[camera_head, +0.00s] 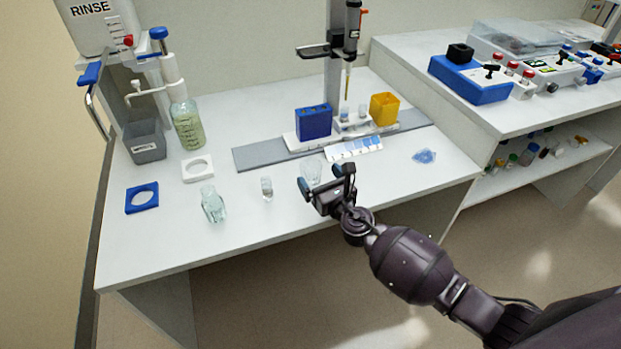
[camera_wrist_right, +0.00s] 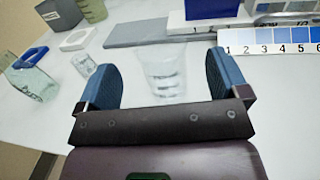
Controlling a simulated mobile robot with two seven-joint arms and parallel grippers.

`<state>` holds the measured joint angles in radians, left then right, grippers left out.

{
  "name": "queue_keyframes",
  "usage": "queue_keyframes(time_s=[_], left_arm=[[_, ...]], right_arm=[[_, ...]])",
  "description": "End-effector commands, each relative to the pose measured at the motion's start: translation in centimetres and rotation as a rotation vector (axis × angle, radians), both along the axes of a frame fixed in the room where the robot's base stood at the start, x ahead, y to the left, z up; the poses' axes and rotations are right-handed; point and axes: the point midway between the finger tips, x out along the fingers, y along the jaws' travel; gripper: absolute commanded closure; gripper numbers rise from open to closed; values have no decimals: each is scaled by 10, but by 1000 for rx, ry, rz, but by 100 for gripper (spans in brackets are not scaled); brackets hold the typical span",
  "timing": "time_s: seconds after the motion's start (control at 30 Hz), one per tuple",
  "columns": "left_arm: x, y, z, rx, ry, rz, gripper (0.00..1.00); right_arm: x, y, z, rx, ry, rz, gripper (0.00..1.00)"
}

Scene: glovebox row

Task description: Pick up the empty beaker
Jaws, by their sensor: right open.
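The clear empty beaker (camera_head: 311,171) stands upright on the white bench, just beyond my right gripper. In the right wrist view the beaker (camera_wrist_right: 163,73) shows dark markings and stands between and a little beyond the two blue finger pads. My right gripper (camera_head: 325,185) is open, with one finger on each side of the beaker's near side; it also shows large in the right wrist view (camera_wrist_right: 165,82). I cannot tell whether a finger touches the glass. The gripper partly hides the beaker in the head view. My left gripper is not in view.
A blue ring holder (camera_head: 141,197) and a white one (camera_head: 184,170) lie farther left. Behind are a numbered colour card (camera_head: 354,149), a blue box (camera_head: 313,122) and a yellow box (camera_head: 384,108).

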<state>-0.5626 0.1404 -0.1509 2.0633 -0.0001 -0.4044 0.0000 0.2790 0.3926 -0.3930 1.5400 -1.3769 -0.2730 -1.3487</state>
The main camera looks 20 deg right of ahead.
Motion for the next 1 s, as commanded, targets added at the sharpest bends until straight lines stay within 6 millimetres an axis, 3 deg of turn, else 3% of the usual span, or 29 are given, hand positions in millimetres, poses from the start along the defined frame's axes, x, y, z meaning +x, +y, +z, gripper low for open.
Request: queue_keyframes(time_s=[0.43,0.77,1.0], left_arm=[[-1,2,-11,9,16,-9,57],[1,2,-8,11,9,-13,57],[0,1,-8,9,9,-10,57]], right_arm=[[46,8,-8,1,1,0,7],[52,9,-6,1,0,0,7],[52,9,-6,1,0,0,41]])
